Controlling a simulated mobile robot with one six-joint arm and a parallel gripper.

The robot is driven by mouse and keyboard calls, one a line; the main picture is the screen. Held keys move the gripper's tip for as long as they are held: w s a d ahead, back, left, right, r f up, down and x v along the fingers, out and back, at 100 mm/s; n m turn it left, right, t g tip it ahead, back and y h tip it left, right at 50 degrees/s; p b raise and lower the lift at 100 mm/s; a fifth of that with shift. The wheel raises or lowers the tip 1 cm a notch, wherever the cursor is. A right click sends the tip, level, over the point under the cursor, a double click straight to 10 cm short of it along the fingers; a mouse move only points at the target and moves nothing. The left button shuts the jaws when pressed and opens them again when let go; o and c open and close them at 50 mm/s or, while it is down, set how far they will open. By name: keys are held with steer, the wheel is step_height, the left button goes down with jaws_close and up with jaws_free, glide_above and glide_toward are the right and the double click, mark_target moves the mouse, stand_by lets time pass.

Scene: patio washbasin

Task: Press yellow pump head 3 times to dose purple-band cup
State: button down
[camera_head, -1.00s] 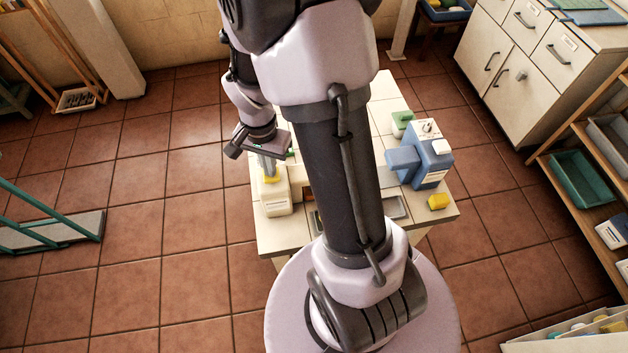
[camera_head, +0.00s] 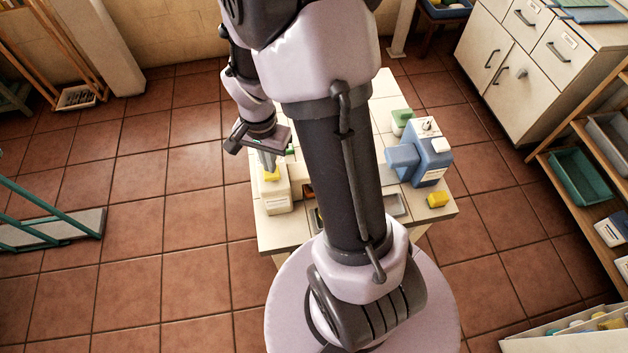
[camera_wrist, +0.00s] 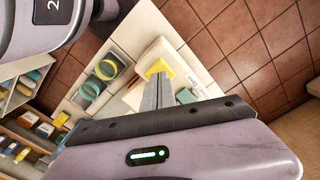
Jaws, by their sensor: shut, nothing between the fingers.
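The pump bottle (camera_head: 278,203) is cream and stands upright at the left edge of the white table. Its yellow pump head (camera_head: 272,175) is on top; it also shows in the wrist view (camera_wrist: 159,68). My gripper (camera_head: 268,164) is shut and empty, pointing down over the pump head. In the wrist view its fingertips (camera_wrist: 160,78) overlap the near edge of the yellow head; I cannot tell whether they touch it. I see no purple band.
A blue dispenser box (camera_head: 425,155) stands on the table's right side, with a yellow block (camera_head: 438,201) in front and a green-topped item (camera_head: 402,119) behind. My arm hides the table's middle. A cabinet (camera_head: 530,65) and shelves stand at the right.

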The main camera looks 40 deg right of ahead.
steer(key=shift+f+b, duration=0.95)
steer(key=shift+f, duration=0.2)
steer(key=shift+r+p, duration=1.1)
steer(key=shift+r, duration=0.35)
steer(key=shift+f, duration=0.1)
steer(key=shift+f+b, duration=1.3)
steer(key=shift+r+p, duration=1.1)
steer(key=shift+r, duration=0.3)
